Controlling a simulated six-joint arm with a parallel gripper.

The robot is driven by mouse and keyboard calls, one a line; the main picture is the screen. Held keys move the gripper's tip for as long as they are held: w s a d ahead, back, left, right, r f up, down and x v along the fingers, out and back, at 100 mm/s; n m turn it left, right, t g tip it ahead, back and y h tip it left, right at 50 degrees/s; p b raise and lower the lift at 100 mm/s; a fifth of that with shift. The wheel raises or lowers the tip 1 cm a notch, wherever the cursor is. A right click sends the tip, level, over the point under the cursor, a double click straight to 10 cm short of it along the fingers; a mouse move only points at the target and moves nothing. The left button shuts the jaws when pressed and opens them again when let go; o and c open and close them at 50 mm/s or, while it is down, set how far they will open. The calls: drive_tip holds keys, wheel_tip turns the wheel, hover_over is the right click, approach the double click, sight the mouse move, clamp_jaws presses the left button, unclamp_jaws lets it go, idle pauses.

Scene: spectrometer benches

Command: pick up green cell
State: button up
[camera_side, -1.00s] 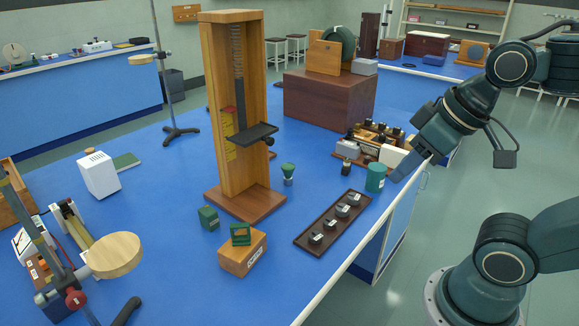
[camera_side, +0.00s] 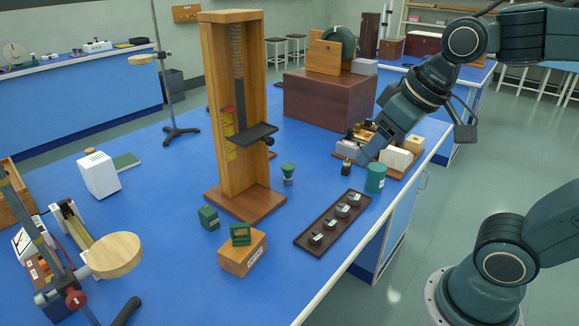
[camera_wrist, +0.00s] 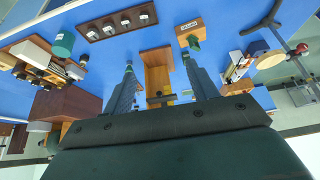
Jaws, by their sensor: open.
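The green cylinder (camera_side: 375,178) with a pale label, which looks like the cell, stands upright near the bench's right edge. It also shows at the upper left of the wrist view (camera_wrist: 63,43). My gripper (camera_side: 366,146) is above the bench behind the cylinder, apart from it. In the wrist view its two fingers (camera_wrist: 158,62) are spread with nothing held between them. Other green things are a small box (camera_side: 208,217), a piece on a wooden block (camera_side: 240,235) and a green-topped piece (camera_side: 288,173).
A dark tray (camera_side: 334,223) with several small weights lies in front of the cylinder. A board with terminals and a white block (camera_side: 395,157) is behind it, near my gripper. A tall wooden stand (camera_side: 233,120) rises to the left.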

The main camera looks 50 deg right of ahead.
drive_tip(key=w+a, duration=0.1)
drive_tip(key=w, duration=0.9)
hover_over(208, 210)
drive_tip(key=s, duration=0.4)
wheel_tip(208, 210, down, 20)
drive_tip(key=shift+g, duration=0.4)
drive_tip(key=shift+x, duration=4.2)
drive_tip(key=shift+s+a+f, duration=0.1)
drive_tip(key=shift+s+f, duration=0.05)
drive_tip(key=shift+f, duration=0.05)
drive_tip(key=shift+x, duration=2.5)
drive_tip(key=shift+c, duration=0.2)
drive_tip(key=c, duration=1.1)
